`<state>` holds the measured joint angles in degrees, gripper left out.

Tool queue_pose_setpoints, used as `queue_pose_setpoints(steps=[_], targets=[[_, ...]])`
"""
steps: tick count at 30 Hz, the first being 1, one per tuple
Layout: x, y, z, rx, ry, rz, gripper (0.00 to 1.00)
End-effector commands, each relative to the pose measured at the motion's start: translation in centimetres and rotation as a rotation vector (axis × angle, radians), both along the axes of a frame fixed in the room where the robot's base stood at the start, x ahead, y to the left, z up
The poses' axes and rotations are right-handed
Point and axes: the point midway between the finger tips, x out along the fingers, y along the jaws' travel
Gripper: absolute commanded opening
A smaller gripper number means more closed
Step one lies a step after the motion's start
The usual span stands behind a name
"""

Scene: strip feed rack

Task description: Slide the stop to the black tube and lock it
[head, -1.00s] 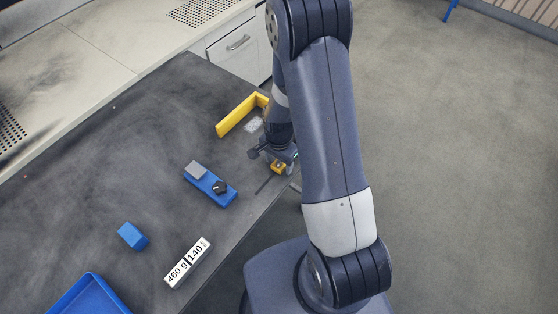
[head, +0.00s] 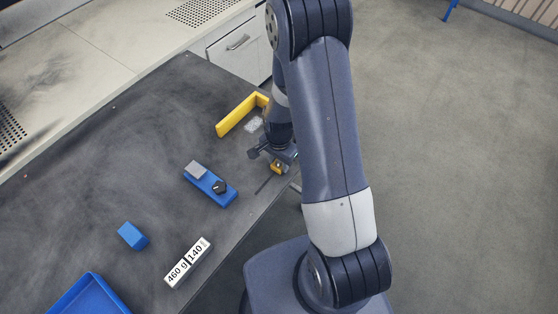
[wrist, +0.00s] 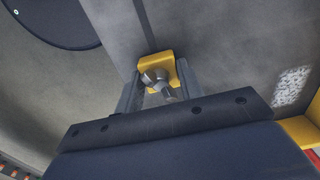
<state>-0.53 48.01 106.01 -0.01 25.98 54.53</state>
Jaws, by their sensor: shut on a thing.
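The stop is a small yellow block (wrist: 158,66) with a silver screw knob (wrist: 158,84) on it. In the wrist view it sits at the end of a dark slot (wrist: 146,25) in the tabletop. My gripper (wrist: 156,90) is shut on the stop, with one finger on each side. In the head view the stop (head: 278,168) shows just below my gripper (head: 274,158), near the table's right edge. I cannot make out a black tube in either view. Whether the knob is tight cannot be told.
A yellow angled fence (head: 235,117) stands behind my gripper, with a pale speckled patch (head: 254,125) beside it.

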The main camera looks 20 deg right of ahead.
Motion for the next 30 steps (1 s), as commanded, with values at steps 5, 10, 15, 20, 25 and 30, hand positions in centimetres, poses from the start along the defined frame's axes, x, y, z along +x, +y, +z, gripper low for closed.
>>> queue_pose_setpoints(steps=[5, 10, 15, 20, 25, 30], targets=[[0.8, -1.0, -0.2, 0.000, -0.003, -0.003, 0.00], [3.1, -4.1, -0.3, -0.001, -0.004, -0.006, 0.00], [4.6, -6.3, -0.1, 0.000, -0.003, -0.003, 0.00], [4.9, -6.7, 0.0, 0.000, -0.001, 0.000, 0.00], [4.9, -6.6, 0.0, 0.000, -0.001, 0.000, 0.00], [4.8, -6.6, 0.0, 0.000, -0.001, 0.000, 0.48]])
